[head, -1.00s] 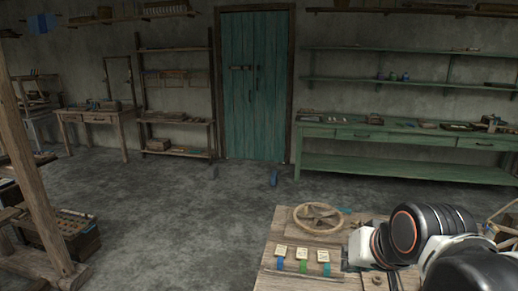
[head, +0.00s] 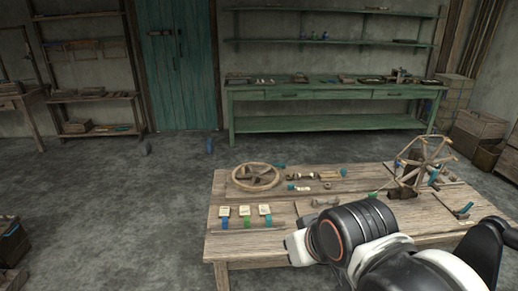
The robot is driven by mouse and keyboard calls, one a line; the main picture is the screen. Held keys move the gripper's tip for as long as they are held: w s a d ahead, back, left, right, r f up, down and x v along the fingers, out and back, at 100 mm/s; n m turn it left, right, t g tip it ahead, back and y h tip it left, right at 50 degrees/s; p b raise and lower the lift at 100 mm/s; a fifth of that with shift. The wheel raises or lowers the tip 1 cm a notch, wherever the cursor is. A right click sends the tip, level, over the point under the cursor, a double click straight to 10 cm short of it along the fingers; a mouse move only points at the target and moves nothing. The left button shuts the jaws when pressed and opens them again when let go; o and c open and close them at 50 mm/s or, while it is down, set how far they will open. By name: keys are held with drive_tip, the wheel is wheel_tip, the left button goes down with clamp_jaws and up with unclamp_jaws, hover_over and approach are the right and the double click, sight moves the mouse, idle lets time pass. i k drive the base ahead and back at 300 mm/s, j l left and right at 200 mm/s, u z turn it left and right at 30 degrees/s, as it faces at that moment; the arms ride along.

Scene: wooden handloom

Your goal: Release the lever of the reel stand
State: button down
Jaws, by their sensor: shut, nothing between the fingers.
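A wooden reel (head: 424,158) with several spokes stands on a dark base at the right of the wooden table (head: 222,246). I take it as the reel stand. A small blue-ended part (head: 434,177) shows close to its right side, and another blue-ended part (head: 463,211) lies nearer the table's right edge. I cannot tell which of these is the lever, or its position. My black and white arm crosses in front of the table, below and left of the reel.
A spoked wooden wheel (head: 257,177) lies on the table's left. Pale tags with coloured pieces (head: 244,213) are in front of it, with small parts behind. Open grey floor (head: 110,205) lies left. A green workbench (head: 330,94) and crates (head: 478,130) stand behind.

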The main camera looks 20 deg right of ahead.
sight(471, 205)
drive_tip(key=z, duration=2.1)
drive_tip(key=i+l, duration=0.65)
drive_tip(key=i, duration=0.15)
drive_tip(key=i+l, duration=1.35)
drive_tip(key=i, duration=0.25)
